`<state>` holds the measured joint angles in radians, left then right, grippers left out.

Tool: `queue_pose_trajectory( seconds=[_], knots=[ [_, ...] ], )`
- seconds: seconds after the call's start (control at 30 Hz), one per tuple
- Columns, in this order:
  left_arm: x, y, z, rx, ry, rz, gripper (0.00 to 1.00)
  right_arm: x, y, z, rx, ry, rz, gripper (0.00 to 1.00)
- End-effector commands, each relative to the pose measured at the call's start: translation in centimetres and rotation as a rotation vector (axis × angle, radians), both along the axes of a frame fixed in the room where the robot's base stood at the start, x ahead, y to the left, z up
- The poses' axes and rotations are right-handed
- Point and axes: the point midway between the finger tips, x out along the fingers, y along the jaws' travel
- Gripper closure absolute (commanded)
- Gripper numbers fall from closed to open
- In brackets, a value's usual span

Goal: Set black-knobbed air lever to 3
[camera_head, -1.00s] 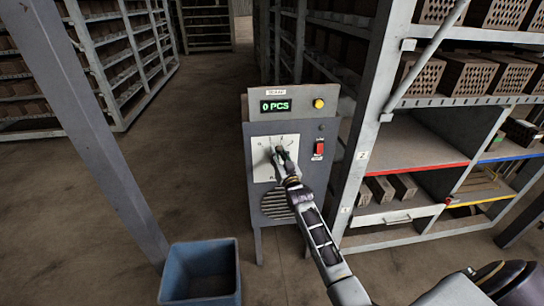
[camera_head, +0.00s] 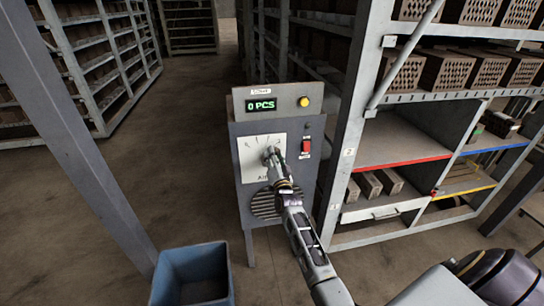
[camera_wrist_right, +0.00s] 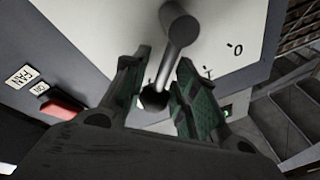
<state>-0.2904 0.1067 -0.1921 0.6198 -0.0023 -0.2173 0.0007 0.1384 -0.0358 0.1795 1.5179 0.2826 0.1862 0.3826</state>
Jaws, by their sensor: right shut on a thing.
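The air lever sits on a white dial plate (camera_head: 249,168) on the grey control box (camera_head: 305,185). In the right wrist view its grey lever shaft (camera_wrist_right: 177,42) ends in a black knob (camera_wrist_right: 154,98). My right gripper (camera_head: 269,154) is at the dial, its dark green fingers (camera_wrist_right: 162,100) on either side of the knob, shut on it. In the wrist view, marks 0 and 1 show right of the shaft. The other dial marks are too small or covered by my gripper, so the exact setting cannot be read. My left gripper is out of view.
The box also has a green "0 PCS" display (camera_head: 262,105), a yellow button (camera_head: 304,101) and a red switch (camera_head: 305,147). A blue bin (camera_head: 190,270) stands in front at left. A brick shelf (camera_head: 345,170) stands close on the right.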

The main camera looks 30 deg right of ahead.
Motion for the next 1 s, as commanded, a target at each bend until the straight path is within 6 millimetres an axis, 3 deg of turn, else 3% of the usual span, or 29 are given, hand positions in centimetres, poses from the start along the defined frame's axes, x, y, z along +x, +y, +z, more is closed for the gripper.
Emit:
queue_pose_trajectory(
  seconds=[0.33,0.37,0.53,1.0],
  knots=[
    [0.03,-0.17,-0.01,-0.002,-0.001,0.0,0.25,-0.06,-0.04,-0.3,0.01,0.002,0.0,1.0],
    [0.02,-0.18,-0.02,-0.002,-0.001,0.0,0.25,-0.06,-0.04,-0.3,0.01,0.002,0.0,0.7],
    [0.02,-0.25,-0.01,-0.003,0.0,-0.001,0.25,-0.04,-0.04,-0.23,0.009,0.001,0.0,0.49],
    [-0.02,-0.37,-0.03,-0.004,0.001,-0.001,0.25,-0.28,0.06,-0.15,0.006,0.0,0.0,0.49]
  ],
)
